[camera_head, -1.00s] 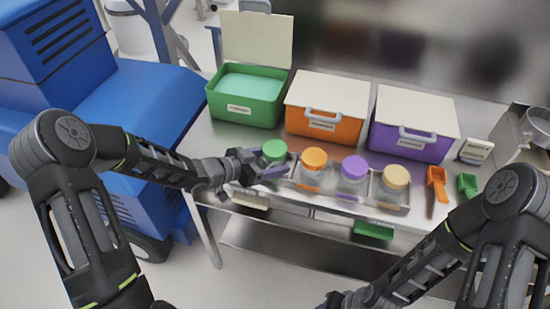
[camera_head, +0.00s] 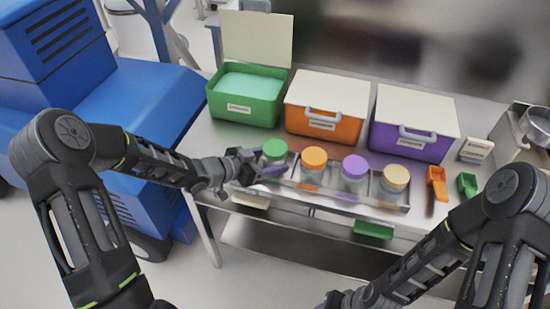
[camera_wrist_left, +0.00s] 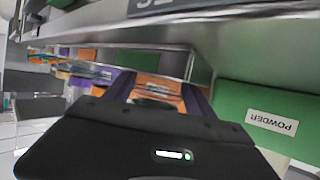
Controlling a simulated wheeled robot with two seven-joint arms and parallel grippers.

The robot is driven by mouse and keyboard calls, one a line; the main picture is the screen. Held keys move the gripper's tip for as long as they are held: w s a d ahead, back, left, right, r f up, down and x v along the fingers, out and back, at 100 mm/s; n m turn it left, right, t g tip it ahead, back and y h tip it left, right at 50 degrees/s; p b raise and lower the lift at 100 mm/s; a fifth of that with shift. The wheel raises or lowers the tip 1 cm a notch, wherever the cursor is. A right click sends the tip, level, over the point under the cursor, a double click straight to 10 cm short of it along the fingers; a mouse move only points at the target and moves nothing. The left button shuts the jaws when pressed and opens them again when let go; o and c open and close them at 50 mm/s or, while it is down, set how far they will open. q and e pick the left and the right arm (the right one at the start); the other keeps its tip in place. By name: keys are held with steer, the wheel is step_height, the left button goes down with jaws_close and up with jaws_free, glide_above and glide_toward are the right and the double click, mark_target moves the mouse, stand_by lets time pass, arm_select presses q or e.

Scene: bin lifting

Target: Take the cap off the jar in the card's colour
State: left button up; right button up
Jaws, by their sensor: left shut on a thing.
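A row of clear jars stands in a metal rack (camera_head: 385,204) along the table's front. Their caps are green (camera_head: 274,148), orange (camera_head: 314,157), purple (camera_head: 355,165) and tan (camera_head: 396,176). My left gripper (camera_head: 268,170) is shut on the green-capped jar at the left end, below its cap. The cap sits on the jar. In the left wrist view the purple fingers (camera_wrist_left: 158,92) reach toward the rack, with the jar hardly clear between them. My right gripper (camera_head: 335,301) is only partly in view at the bottom, its jaws unclear. I cannot make out the card for certain.
Behind the jars stand an open green bin (camera_head: 245,106), a closed orange bin (camera_head: 325,108) and a closed purple bin (camera_head: 411,128). Orange (camera_head: 437,182) and green (camera_head: 467,184) scoops lie at the right. A green object (camera_head: 373,230) shows below the table's front edge.

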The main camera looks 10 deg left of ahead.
mark_target(272, 149)
arm_select(q)
steer(key=shift+c, duration=1.3)
steer(key=shift+r, duration=0.1)
step_height(272, 149, up, 10)
steer(key=shift+f, duration=0.1)
steer(key=o, duration=1.1)
steer(key=shift+c, duration=0.2)
jaws_close()
